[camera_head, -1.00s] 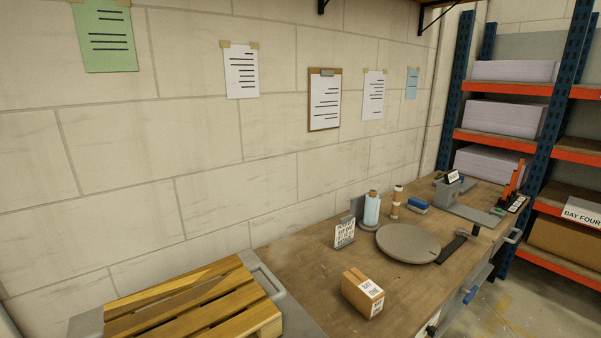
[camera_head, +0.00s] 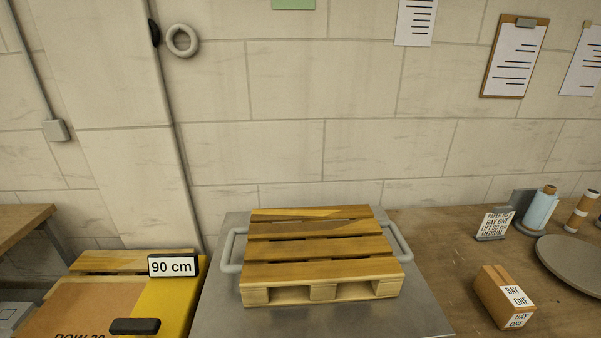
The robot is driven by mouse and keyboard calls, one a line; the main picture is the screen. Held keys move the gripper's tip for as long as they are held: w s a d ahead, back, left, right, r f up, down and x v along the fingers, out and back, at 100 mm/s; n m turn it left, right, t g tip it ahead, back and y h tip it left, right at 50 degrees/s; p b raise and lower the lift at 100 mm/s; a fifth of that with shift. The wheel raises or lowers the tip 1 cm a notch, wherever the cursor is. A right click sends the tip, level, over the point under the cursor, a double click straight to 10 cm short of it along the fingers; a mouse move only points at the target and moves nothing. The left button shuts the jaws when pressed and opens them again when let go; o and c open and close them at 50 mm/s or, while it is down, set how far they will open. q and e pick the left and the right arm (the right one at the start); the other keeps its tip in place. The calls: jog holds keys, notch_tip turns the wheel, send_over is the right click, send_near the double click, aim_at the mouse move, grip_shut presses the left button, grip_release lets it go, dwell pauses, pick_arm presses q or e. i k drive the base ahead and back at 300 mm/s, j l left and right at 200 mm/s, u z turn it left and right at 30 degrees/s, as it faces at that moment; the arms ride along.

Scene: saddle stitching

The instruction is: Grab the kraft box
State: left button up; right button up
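The kraft box (camera_head: 491,294) is a small brown carton with white "BAY ONE" labels on its top and front. It sits on the wooden workbench (camera_head: 440,252) at the lower right, to the right of a small wooden pallet. Neither of my grippers shows in the head view.
The slatted pallet (camera_head: 318,252) rests on a grey metal plate (camera_head: 225,312) with side handles. A sign stand (camera_head: 494,225), blue spool (camera_head: 540,209) and round grey disc (camera_head: 573,262) stand right. A yellow unit (camera_head: 186,301) marked "90 cm" is left.

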aim_at(509, 307)
jog(key=z, duration=1.6)
jog(key=u, duration=0.35)
jog(key=i+l+u, duration=0.15)
jog(key=l+u, duration=0.25)
jog(key=i+l+u, duration=0.1)
jog(key=l+u, duration=0.7)
jog(key=l, duration=0.15)
